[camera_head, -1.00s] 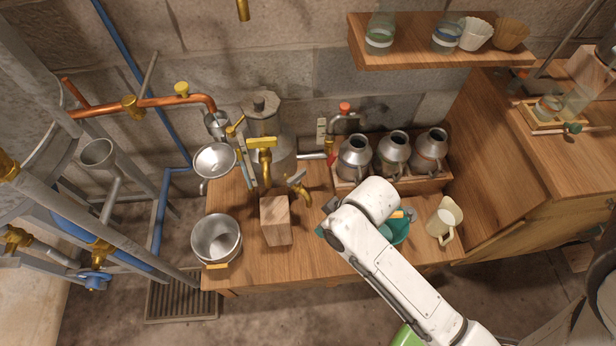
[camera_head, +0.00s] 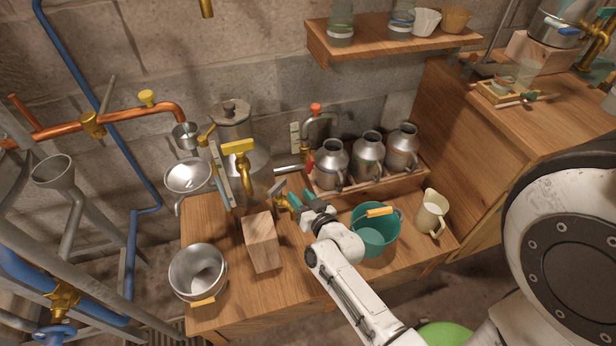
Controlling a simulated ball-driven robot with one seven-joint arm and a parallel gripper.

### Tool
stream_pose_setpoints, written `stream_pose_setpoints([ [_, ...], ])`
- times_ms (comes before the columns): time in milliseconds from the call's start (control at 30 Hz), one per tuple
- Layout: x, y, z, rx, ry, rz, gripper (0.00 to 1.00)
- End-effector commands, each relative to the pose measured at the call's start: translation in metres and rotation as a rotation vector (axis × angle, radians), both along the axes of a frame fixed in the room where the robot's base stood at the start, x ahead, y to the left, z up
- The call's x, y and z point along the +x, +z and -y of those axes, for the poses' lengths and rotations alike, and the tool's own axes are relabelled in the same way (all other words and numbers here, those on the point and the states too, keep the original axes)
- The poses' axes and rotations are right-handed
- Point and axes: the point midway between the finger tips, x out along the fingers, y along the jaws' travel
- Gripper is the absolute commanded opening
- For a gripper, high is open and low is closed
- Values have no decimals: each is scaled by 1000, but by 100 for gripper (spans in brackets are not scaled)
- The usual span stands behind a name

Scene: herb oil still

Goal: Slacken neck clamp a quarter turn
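No part is clearly recognisable as the neck clamp. A copper pipe (camera_head: 120,119) carries a brass fitting (camera_head: 92,124) and a yellow knob (camera_head: 147,97) at the upper left; I cannot tell if either belongs to the clamp. A grey lidded metal vessel (camera_head: 232,122) stands at the back of the bench. In front of it is a brass tap with a yellow handle (camera_head: 238,147). My gripper (camera_head: 299,199), with teal fingers, is just right of a smaller brass tap (camera_head: 280,201). Contact and finger gap are too small to judge.
A wooden block (camera_head: 262,243) stands left of my gripper, and a steel pot (camera_head: 198,273) farther left. A teal bucket (camera_head: 373,236) and a cream jug (camera_head: 432,215) are to the right. Several metal cans stand in a wooden rack (camera_head: 383,188) behind. A shelf (camera_head: 385,48) overhangs the back.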

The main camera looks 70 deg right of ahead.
Motion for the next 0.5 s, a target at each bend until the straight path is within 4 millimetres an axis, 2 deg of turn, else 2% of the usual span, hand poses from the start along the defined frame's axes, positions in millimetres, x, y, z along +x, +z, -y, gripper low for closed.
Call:
stream_pose_setpoints([
  [33,-11,-12,16,-22,-64,37,40],
  [100,-23,-14,31,-54,-134,82,40],
  [233,-39,-15,47,-92,-216,132,40],
  [367,-41,-14,54,-104,-240,145,40],
  [500,-30,-13,67,-106,-238,146,40],
])
